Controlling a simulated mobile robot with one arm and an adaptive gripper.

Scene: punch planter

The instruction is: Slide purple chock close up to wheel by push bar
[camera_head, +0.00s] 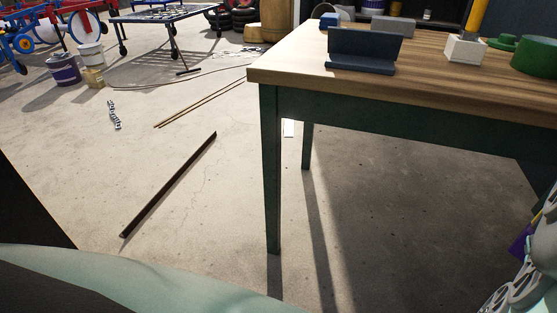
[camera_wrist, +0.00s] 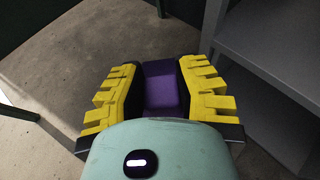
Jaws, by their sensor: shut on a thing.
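My gripper (camera_wrist: 157,70) shows in the wrist view with its two yellow-padded fingers shut on the purple chock (camera_wrist: 163,92). The chock sits between the fingers; its lower part is hidden by my gripper's body. In the head view a small purple patch (camera_head: 520,245) shows at the right edge beside my arm, mostly cut off. I cannot make out the wheel or push bar near the chock in either view.
A wooden-topped table (camera_head: 290,72) with dark green legs stands at right, holding a dark angled block (camera_head: 362,52). A grey shelf-like structure (camera_wrist: 275,40) is close at right in the wrist view. A dark bar (camera_head: 170,183) lies on the concrete floor.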

